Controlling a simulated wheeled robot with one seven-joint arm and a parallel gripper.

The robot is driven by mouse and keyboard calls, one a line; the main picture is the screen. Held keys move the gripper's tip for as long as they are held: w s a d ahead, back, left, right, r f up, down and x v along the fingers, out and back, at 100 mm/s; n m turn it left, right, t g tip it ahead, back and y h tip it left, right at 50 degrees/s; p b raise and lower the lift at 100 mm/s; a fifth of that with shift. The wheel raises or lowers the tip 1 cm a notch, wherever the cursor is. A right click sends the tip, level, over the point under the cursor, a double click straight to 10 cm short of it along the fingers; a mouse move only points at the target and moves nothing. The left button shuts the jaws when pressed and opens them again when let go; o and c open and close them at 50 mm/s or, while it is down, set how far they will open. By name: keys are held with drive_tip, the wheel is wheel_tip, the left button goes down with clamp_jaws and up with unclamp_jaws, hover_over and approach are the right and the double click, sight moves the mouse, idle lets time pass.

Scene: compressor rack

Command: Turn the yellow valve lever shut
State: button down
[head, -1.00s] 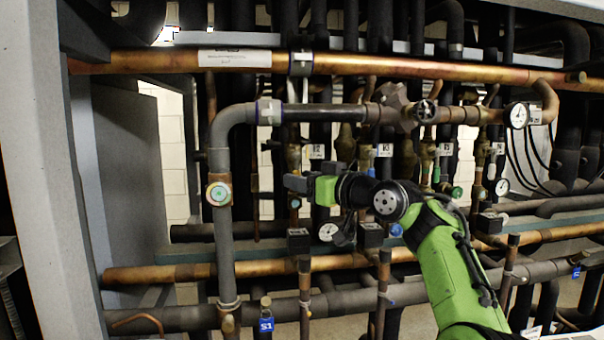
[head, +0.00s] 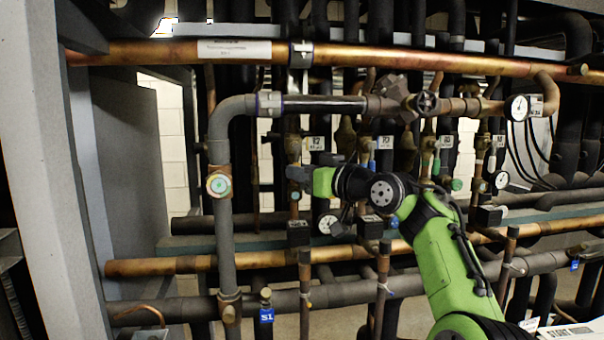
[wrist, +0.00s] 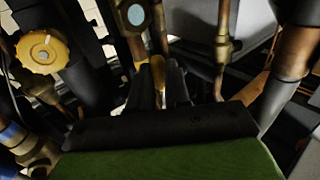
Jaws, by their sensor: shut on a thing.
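The yellow valve lever (wrist: 159,78) shows in the wrist view as a narrow yellow strip between the two dark fingers of my gripper (wrist: 162,85). My gripper is shut on it, just below a brass valve body with a pale round sight glass (wrist: 136,14). The fingers hide much of the lever. In the head view my gripper (head: 298,174) is at the middle of the rack, in front of the vertical pipes. I cannot make out the lever there, as the gripper and arm cover that spot.
A round yellow knob (wrist: 41,53) is at the left of the wrist view. A thick grey pipe (head: 224,245) with a green sight glass (head: 218,185) stands left of my gripper. A copper pipe (head: 400,62) crosses above. Pressure gauges (head: 327,223) and black boxes sit close below.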

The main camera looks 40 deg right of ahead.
drive_tip(key=shift+f, duration=0.1)
drive_tip(key=w+a+r+m+t+h+b, duration=0.1)
drive_tip(key=a+m+t+h+b, duration=0.1)
drive_tip(key=m+b, duration=0.5)
drive_tip(key=w+a+r+m+t+h+b, duration=0.1)
drive_tip(key=a+r+m+t+h+b, duration=0.1)
drive_tip(key=m+h+b, duration=0.5)
drive_tip(key=shift+w+a+m+t, duration=0.15)
drive_tip(key=shift+a+m+t, duration=0.55)
drive_tip(key=shift+m, duration=1.9)
drive_tip(key=shift+d, duration=0.25)
drive_tip(key=c, duration=1.1)
unclamp_jaws()
